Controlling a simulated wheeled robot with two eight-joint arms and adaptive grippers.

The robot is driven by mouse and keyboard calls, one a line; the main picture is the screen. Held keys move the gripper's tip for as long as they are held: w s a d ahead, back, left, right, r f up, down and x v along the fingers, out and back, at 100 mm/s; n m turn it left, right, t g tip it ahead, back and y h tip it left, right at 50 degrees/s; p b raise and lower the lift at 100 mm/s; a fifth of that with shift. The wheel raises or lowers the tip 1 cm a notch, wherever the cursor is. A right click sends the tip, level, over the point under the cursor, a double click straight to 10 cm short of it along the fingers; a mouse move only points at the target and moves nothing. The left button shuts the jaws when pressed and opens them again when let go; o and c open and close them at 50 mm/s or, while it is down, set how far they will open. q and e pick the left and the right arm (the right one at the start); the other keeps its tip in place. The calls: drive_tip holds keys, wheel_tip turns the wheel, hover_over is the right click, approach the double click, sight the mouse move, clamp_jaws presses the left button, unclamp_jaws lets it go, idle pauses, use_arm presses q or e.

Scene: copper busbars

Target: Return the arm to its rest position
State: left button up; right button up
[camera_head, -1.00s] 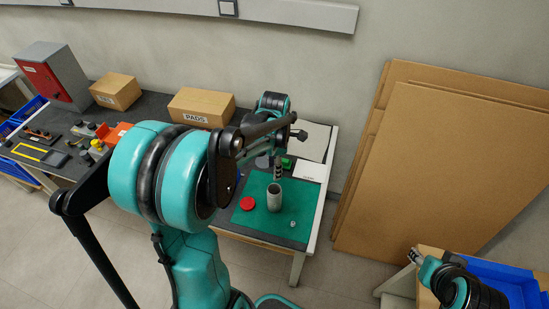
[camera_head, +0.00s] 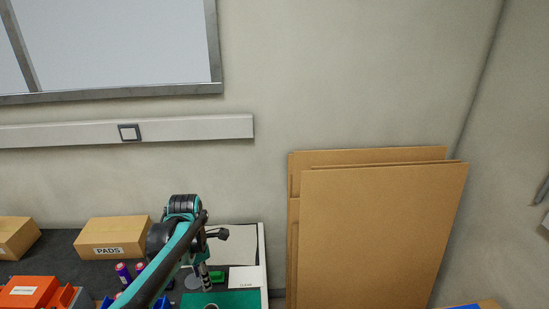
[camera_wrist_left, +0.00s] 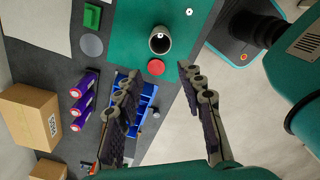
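My left arm rises from the bottom of the head view over the workbench. Its gripper (camera_head: 206,277) points down there, small and partly hidden by the arm. In the left wrist view my left gripper (camera_wrist_left: 160,77) is open, its two fingers wide apart with nothing between them. A grey hollow cylinder (camera_wrist_left: 160,40) stands upright on the green mat (camera_wrist_left: 131,38), beyond the fingertips. A red round lid (camera_wrist_left: 155,67) lies beside the cylinder, close to the fingertips in the picture. My right gripper is out of both current views.
Brown boards (camera_head: 380,235) lean on the wall at right.

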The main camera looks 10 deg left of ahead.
use_arm(q)
drive_tip(key=s+d+f+m+t+b, duration=0.1)
drive_tip(key=s+d+m+t+b, duration=0.3)
drive_tip(key=m, duration=2.3)
drive_tip(key=s+d+t, duration=0.3)
drive_tip(key=s+d, duration=0.3)
drive_tip(key=s, duration=0.1)
drive_tip(key=shift+d+f, duration=0.2)
drive_tip(key=shift+d, duration=0.05)
